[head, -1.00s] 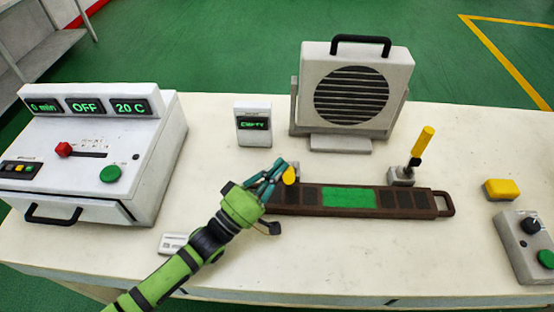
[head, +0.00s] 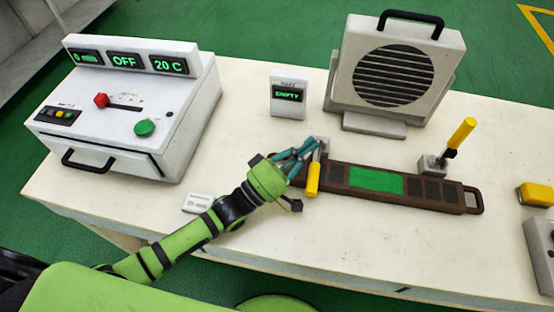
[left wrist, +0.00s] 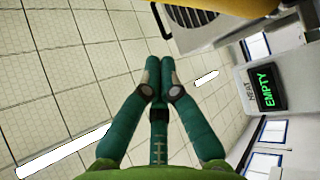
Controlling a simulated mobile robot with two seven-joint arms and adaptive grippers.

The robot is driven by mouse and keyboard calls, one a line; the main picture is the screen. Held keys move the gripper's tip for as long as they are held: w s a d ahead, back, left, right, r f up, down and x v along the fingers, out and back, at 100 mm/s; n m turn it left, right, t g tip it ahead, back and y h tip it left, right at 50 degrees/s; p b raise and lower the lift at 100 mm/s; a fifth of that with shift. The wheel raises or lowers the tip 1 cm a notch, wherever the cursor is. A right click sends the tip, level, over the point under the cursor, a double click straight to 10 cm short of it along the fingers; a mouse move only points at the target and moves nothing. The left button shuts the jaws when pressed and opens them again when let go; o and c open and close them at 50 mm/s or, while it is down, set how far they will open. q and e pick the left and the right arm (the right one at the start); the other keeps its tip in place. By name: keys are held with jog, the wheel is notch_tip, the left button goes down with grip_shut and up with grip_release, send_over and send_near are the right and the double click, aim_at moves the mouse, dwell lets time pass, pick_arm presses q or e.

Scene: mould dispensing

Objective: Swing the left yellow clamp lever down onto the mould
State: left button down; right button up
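The left yellow clamp lever (head: 313,180) is swung down toward the front, lying across the left end of the mould (head: 405,190). I cannot tell whether it touches the mould. The mould is a long dark brown bar with a green panel and a loop handle at right. The right yellow clamp lever (head: 461,133) stands up, tilted, on its grey base. My left gripper (head: 307,149) is just left of the left lever's upper part. In the left wrist view its fingertips (left wrist: 160,72) are together with nothing visible between them. My right gripper is not in view.
Behind the mould stand a heater with a grille (head: 393,75) and a small display reading EMPTY (head: 288,97). A white oven-like box (head: 130,115) is at left. A yellow block (head: 536,194) and grey control box (head: 540,250) are at right.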

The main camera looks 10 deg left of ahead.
pick_arm(q)
jog(key=shift+s+a+f, duration=0.2)
jog(key=v, duration=0.2)
jog(key=shift+s+a+f, duration=0.15)
jog(key=shift+s+a, duration=0.1)
jog(key=s+a, duration=0.8)
jog(key=shift+s, duration=0.15)
